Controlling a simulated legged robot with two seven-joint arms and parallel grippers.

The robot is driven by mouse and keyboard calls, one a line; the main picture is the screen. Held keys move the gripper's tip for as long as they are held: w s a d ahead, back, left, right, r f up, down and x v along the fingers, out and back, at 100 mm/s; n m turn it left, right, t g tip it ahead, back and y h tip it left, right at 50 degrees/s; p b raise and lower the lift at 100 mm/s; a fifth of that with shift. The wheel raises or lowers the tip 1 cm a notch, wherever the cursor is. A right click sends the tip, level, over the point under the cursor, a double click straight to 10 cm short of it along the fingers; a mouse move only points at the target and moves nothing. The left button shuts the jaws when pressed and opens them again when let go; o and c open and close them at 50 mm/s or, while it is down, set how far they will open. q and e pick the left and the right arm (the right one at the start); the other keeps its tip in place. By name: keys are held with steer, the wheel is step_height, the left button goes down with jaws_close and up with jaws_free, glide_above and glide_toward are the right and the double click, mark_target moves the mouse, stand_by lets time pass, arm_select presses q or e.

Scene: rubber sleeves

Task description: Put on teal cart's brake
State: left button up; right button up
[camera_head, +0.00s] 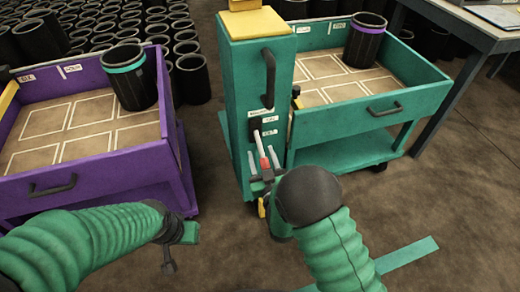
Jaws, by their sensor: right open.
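The teal cart (318,127) stands right of centre, with a tall teal post (243,70) at its left end. On the post is a small dark panel with labels, and a brake lever (264,162) with a pale shaft and red end points down from it. My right gripper (263,172) is open at the lever's lower end, its pale fingers on either side of it. I cannot tell whether they touch it. My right wrist hides what is below. My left gripper (172,247) hangs in front of the purple cart; its fingers are too unclear to read.
The purple cart (95,172) stands at left, holding a black sleeve with a teal band (128,78). A black sleeve with a purple band (364,42) stands in the teal cart. Many black sleeves fill the back left. A table (450,22) is at upper right. Floor at right is clear.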

steer(key=shift+d, duration=0.1)
steer(key=shift+c, duration=0.4)
jaws_close()
steer(key=shift+s, duration=0.1)
stand_by(0.8)
